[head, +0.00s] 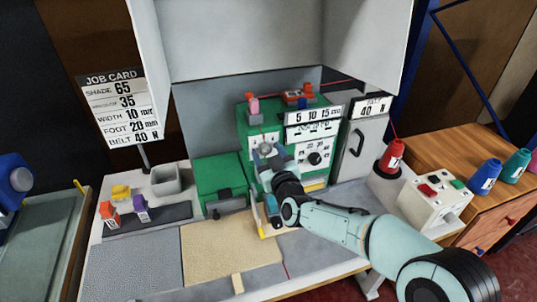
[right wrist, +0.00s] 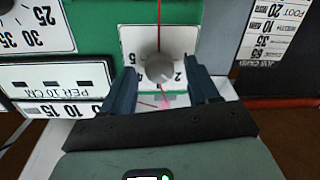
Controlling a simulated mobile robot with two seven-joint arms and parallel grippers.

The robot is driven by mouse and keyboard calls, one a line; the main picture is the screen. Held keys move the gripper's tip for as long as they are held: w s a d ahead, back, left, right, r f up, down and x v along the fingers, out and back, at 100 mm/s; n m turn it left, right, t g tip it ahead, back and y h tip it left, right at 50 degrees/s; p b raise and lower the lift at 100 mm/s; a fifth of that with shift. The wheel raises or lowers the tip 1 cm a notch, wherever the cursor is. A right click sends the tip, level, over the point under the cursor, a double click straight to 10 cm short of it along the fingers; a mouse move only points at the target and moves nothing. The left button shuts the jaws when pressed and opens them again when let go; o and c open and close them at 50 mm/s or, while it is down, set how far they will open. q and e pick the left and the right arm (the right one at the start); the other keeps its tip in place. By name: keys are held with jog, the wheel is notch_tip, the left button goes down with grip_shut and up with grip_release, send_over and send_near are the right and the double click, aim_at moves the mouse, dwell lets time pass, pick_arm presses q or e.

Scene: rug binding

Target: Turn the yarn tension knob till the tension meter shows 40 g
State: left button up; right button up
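A round grey knob (head: 265,144) sits on a white dial plate (head: 255,141) on the green machine's front. In the right wrist view the knob (right wrist: 160,68) is between the two fingers of my right gripper (right wrist: 159,76), with a gap on each side. The fingers are open and point at the dial plate (right wrist: 130,42). In the head view my right gripper (head: 264,156) is just in front of the plate and partly covers it. A pointer and the tension reading cannot be made out. My left gripper is not in view.
A black knob (head: 315,158) with its own scale is right of the grey knob. A stitch scale (head: 313,116) is above it. A red cone (head: 392,156) and a switch box (head: 436,198) stand at right. A job card (head: 113,106) stands at left.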

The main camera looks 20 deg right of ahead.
jog(key=s+d, duration=0.1)
jog(key=s, duration=1.2)
jog(key=shift+s+r+b, duration=0.2)
jog(key=shift+r+b, duration=0.05)
jog(key=shift+b, duration=0.2)
